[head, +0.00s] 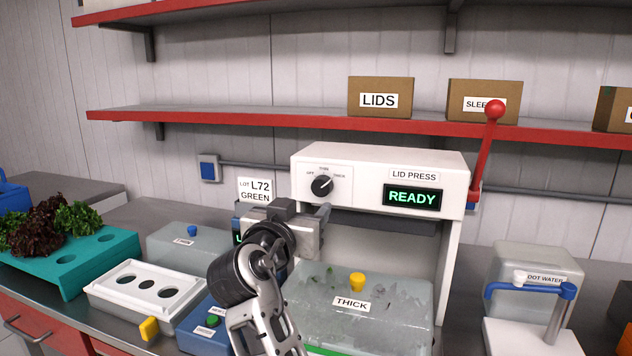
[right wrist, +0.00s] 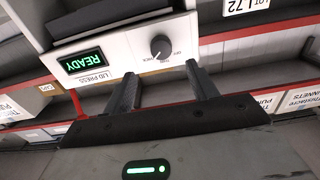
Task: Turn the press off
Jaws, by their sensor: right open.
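The lid press (head: 380,165) is a white machine on the counter, and its green display (head: 412,197) reads READY. Its black dial (head: 321,186) is on the left of the front panel. The mark on the dial seems to point up and right, away from OFF. A red lever with a ball knob (head: 495,109) stands raised on the right side. My right gripper (head: 322,215) is open and empty, just below the dial. In the right wrist view the dial (right wrist: 160,46) shows ahead between the two fingertips (right wrist: 157,82), apart from them. My left gripper is not in view.
A clear container labelled THICK (head: 390,318) with a yellow knob is under the press. To the left are a white tray (head: 120,285), a teal tray (head: 110,240) with lettuce and a blue box (head: 205,312). A blue-handled device (head: 560,310) stands right. Boxes (head: 378,84) sit on the shelf.

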